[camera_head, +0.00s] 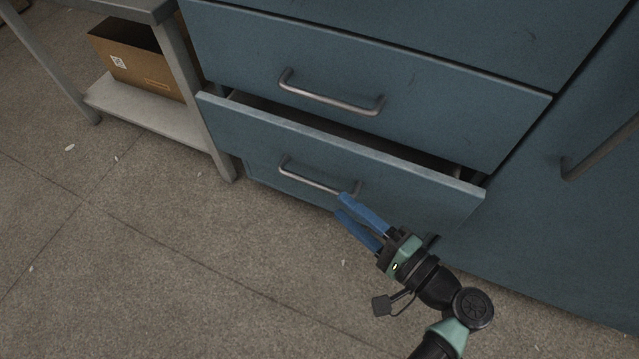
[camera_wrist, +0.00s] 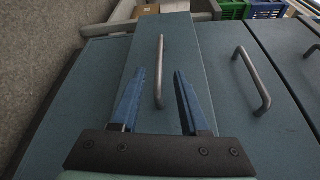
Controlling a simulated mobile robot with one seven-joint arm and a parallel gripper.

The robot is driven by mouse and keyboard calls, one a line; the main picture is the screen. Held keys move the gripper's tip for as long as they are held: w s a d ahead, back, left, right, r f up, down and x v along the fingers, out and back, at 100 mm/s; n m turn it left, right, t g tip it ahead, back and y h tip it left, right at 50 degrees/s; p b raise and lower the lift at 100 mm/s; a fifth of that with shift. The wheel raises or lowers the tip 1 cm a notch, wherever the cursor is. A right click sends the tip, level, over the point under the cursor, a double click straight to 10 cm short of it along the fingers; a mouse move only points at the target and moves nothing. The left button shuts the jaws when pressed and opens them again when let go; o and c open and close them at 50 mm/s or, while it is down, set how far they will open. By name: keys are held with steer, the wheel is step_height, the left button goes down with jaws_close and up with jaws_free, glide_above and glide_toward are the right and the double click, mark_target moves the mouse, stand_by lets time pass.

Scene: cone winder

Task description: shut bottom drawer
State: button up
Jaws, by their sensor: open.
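The bottom drawer (camera_head: 390,178) has a blue-grey front and stands partly pulled out from the cabinet, with a dark gap along its top edge. Its metal bar handle (camera_head: 318,180) is on the front. My gripper (camera_head: 342,205) has two blue fingers, spread apart, at the right end of that handle. In the wrist view the drawer front (camera_wrist: 190,60) fills the middle, and the handle (camera_wrist: 160,75) runs lengthwise between the lines of the open fingers (camera_wrist: 159,85). I cannot tell whether the fingers touch the handle or the drawer front.
A closed drawer (camera_head: 420,95) with its own handle is directly above. A cabinet door with a handle (camera_head: 600,150) is to the right. A metal table with a lower shelf (camera_head: 150,115) holding a cardboard box (camera_head: 145,62) stands at left. The floor in front is mostly clear.

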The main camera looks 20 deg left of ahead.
mark_target(316, 183)
steer(key=b+x, duration=0.3)
steer(key=x, duration=0.4)
steer(key=shift+w+a+f, duration=0.1)
steer(key=shift+a+f, duration=0.1)
steer(key=shift+a, duration=0.1)
steer(key=shift+w+a+r+b, duration=0.15)
steer(key=shift+w+a+b, duration=0.1)
steer(key=shift+a+b, duration=0.15)
jaws_close()
stand_by(0.7)
